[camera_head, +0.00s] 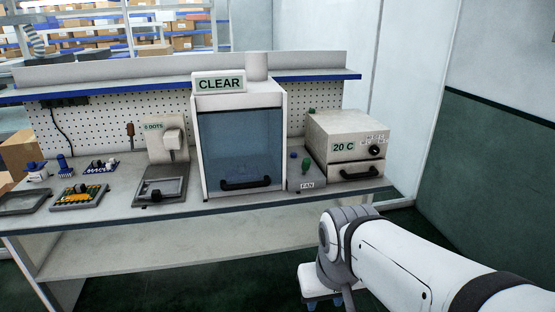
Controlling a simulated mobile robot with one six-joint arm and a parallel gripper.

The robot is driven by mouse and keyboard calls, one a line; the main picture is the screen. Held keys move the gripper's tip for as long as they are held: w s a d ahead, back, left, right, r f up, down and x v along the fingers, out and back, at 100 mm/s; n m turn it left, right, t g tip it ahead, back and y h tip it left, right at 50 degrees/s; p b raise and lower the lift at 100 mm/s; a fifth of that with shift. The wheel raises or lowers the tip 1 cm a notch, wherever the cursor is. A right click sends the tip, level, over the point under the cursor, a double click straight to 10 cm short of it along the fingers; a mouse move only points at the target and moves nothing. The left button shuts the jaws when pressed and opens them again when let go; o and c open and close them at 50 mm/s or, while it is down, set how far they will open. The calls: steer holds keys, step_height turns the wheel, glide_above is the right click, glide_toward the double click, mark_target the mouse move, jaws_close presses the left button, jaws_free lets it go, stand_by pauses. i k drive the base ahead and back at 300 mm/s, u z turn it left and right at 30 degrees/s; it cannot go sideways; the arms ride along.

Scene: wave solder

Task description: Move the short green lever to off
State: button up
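The short green lever (306,165) stands up from a small grey box labelled FAN (306,184). The box sits on the bench between the hooded cabinet and the oven-like box. A small blue knob (293,155) is beside the lever on the same box. Any on or off marks are too small to read. My gripper (325,303) is at the bottom edge, in front of and below the bench, well apart from the lever. My arm partly hides it, and I cannot tell whether its fingers are open.
A white cabinet (241,95) with a blue window and a CLEAR sign stands left of the fan box. A box reading 20 C (355,136) stands right. A dispenser (166,140), trays and small parts lie further left. The space before the bench is clear.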

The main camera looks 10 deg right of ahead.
mark_target(306, 162)
steer(key=i, duration=1.5)
steer(key=u, duration=0.05)
